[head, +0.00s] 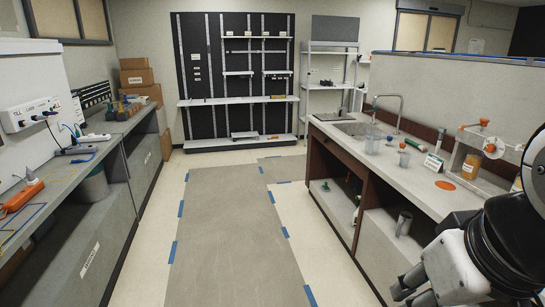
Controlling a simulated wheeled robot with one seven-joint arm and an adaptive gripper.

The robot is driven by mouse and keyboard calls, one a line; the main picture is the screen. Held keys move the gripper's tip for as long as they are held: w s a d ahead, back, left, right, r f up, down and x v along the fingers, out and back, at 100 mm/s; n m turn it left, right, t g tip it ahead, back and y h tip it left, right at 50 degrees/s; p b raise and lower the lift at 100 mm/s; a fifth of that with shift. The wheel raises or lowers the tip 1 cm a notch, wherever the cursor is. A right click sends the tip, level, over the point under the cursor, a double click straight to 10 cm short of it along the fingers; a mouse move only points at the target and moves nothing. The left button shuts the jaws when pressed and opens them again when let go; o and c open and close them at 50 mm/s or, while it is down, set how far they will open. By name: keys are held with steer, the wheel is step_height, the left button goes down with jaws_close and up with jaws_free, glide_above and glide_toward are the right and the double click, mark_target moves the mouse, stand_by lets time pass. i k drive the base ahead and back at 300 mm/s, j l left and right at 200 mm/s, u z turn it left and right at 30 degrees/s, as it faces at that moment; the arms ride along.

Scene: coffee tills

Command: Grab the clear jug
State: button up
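A clear jug-like vessel (372,141) stands upright on the right-hand counter, just in front of the sink. A smaller clear vessel (404,158) stands to its right and nearer to me; which of the two is the jug is hard to tell at this size. My gripper (408,291) is at the bottom right, in front of the counter and apart from both vessels. Its fingers are small and partly hidden by my arm, so I cannot tell how far they are open. I see nothing held in it.
The right counter (345,137) also bears a tap (388,98), a small sign (433,163), an orange disc (445,185) and a rack with an amber jar (471,166). A tall partition rises behind. The floor aisle (225,230) is clear; the left bench holds cables.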

mark_target(372, 141)
steer(key=i, duration=1.9)
steer(key=i+z, duration=0.25)
steer(key=i, duration=0.25)
steer(key=i+j+z, duration=0.2)
steer(key=i, duration=0.25)
steer(key=i+j+z, duration=0.25)
steer(key=i, duration=0.25)
steer(key=i+j+z, duration=0.25)
steer(key=i+j, duration=0.1)
steer(key=i, duration=0.05)
